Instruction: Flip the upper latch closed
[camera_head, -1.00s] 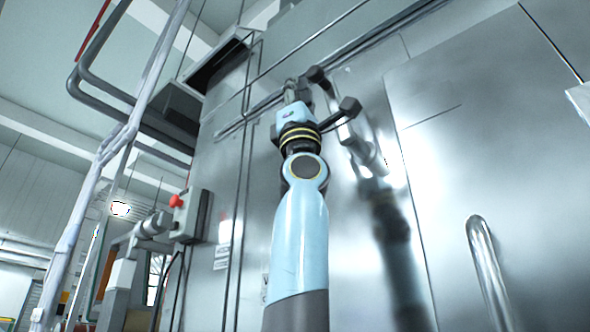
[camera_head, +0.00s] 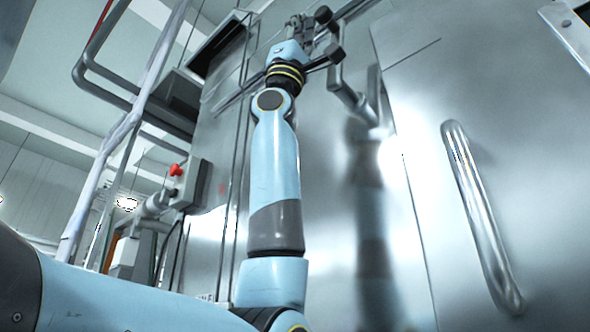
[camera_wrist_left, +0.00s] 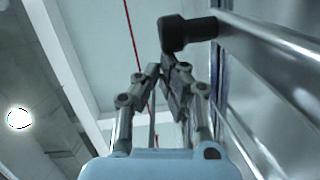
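The upper latch (camera_head: 345,88) is a metal lever with dark knobs, high on the steel cabinet. One dark knob (camera_head: 323,14) is near the top edge of the head view, with another just below it. My left gripper (camera_head: 300,27) is raised just left of these knobs. In the left wrist view, the left gripper's fingertips (camera_wrist_left: 164,78) are together with nothing visible between them. A dark knob (camera_wrist_left: 188,32) on the end of a metal bar shows just beyond and right of the fingertips. Contact with it cannot be told. My right gripper is out of view.
The steel door (camera_head: 440,110) has a long vertical handle (camera_head: 480,215) at right. A control box with a red button (camera_head: 190,185) and pipes (camera_head: 95,85) stand on the left. A grey-white box edge (camera_head: 568,30) shows at upper right.

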